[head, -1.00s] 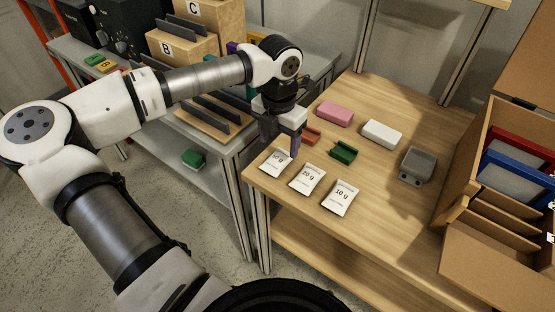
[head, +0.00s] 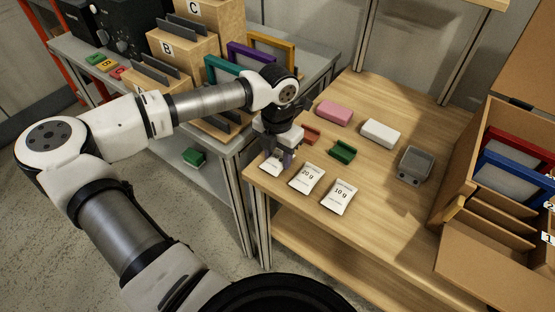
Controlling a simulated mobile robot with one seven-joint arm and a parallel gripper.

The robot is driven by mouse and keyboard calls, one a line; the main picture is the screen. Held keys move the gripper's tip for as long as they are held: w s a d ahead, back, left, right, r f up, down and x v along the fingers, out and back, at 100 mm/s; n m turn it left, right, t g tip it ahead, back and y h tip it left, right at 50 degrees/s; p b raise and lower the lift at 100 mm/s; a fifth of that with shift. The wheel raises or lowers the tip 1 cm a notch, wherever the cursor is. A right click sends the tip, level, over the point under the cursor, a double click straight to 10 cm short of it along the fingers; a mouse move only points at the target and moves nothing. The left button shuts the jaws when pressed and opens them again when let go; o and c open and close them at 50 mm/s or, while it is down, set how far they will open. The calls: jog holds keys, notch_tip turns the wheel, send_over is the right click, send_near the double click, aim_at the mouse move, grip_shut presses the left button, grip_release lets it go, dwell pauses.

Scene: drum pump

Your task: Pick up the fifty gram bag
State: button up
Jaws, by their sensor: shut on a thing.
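Three white bags lie in a row near the front left edge of the wooden table (head: 405,240). The leftmost, the fifty gram bag (head: 269,170), is partly covered by my gripper (head: 278,162), which points down onto it with its fingers shut on it. The bag still appears at table level; whether it is clear of the top I cannot tell. The 20 g bag (head: 307,178) is just to the right, and the 10 g bag (head: 342,197) is further right.
Behind the bags are an orange-brown block (head: 311,135), a green block (head: 343,151), a pink block (head: 333,112), a white block (head: 381,133) and a grey device (head: 415,166). A wooden box with coloured frames (head: 506,185) stands at the right. The table's front right is clear.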

aim_at(277, 158)
notch_tip(277, 158, up, 20)
jog(key=shift+r+b, duration=0.1)
jog(key=shift+b, duration=0.75)
jog(key=shift+d, duration=0.1)
